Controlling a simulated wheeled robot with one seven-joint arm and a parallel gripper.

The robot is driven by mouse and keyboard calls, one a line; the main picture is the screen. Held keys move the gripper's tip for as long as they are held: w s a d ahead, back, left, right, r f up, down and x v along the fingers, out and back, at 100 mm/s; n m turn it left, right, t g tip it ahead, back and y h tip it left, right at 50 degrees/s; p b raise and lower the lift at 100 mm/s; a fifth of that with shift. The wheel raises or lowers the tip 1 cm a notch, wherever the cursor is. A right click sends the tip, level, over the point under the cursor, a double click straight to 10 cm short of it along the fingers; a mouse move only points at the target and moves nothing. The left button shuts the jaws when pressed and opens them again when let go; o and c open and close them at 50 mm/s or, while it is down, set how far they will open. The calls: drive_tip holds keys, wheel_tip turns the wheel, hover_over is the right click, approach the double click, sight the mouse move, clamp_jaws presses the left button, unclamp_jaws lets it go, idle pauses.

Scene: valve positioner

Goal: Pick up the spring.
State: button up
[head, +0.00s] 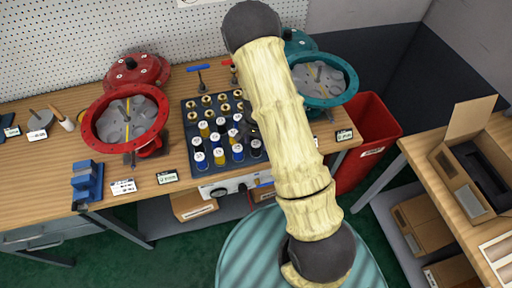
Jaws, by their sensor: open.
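The tray (204,204) is dark and sits on the wooden bench. It holds several short cylinders with white tops, which may be springs; I cannot tell which one the task means. A blue one (201,160) is at the front left, a yellow one (219,158) is beside it, and a dark one (255,150) is at the right near my arm. Brass ring-like pieces (207,101) fill the back rows. My arm crosses in front of the tray's right side. My gripper is hidden behind it, and its fingers cannot be made out.
An opened red valve housing (126,118) stands left of the tray, and a teal one (322,82) stands right, partly behind my arm. A blue block (87,181) is at the front left. A red bin (368,140) stands right of the bench. A side table (446,172) holds an open carton.

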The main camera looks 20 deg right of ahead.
sight(256, 143)
drive_tip(key=shift+f+p, duration=0.6)
drive_tip(key=shift+f, duration=1.6)
drive_tip(key=c, duration=1.1)
drive_tip(key=shift+r, duration=0.1)
wheel_tip(256, 143, up, 10)
drive_tip(key=shift+f+b, duration=0.1)
drive_tip(key=shift+b, duration=0.75)
